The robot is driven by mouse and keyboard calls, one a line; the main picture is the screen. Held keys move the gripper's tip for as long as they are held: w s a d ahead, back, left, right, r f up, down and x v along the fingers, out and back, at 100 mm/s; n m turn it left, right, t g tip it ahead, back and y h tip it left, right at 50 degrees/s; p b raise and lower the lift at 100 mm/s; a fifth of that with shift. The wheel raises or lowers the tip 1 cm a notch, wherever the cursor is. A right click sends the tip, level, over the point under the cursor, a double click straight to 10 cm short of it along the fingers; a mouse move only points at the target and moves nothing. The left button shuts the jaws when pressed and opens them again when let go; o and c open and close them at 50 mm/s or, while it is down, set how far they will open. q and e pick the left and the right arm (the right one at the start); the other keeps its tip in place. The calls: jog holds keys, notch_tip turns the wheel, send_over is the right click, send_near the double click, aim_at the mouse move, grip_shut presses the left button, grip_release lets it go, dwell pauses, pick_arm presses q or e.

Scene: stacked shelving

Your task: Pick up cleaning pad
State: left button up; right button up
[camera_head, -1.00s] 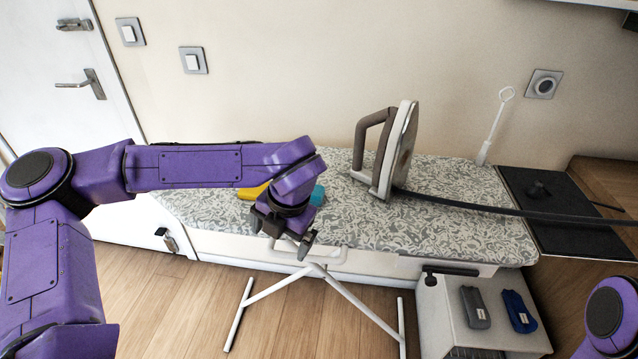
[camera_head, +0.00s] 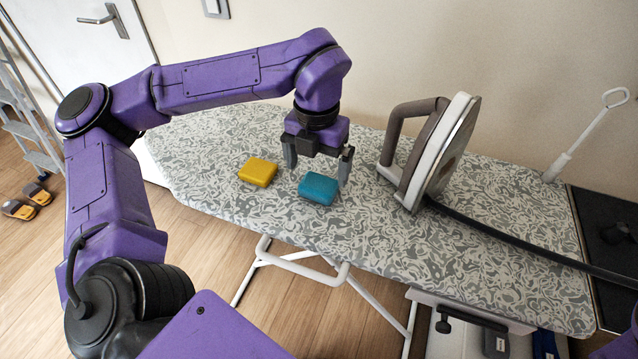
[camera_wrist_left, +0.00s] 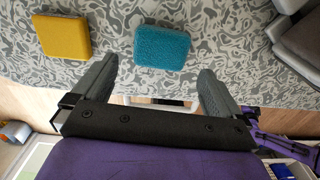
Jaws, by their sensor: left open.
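Two cleaning pads lie on the patterned ironing board: a yellow one (camera_head: 258,172) and a teal one (camera_head: 318,189) to its right. In the wrist view the yellow pad (camera_wrist_left: 64,38) is at upper left and the teal pad (camera_wrist_left: 162,48) is near the middle. My left gripper (camera_head: 317,172) points down over the board, close to the teal pad, with its fingers apart and nothing between them. In the wrist view the teal pad shows between and beyond the fingertips (camera_wrist_left: 157,70). I cannot tell the exact height gap. My right gripper is not in view.
A clothes iron (camera_head: 432,150) stands upright on the ironing board (camera_head: 215,135), right of my left gripper, its dark cord running right. A white-handled brush (camera_head: 585,138) and a dark panel are at the right. The board is clear around the pads.

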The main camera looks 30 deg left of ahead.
aim_at(318, 182)
pick_arm(q)
jog(key=f, duration=0.5)
jog(key=shift+w+f+p, duration=0.25)
jog(key=shift+w+p, duration=0.1)
jog(key=shift+p, duration=0.05)
jog(key=shift+s+f, duration=0.1)
jog(key=shift+f, duration=0.05)
jog(key=c, duration=0.8)
jog(key=shift+c, duration=0.2)
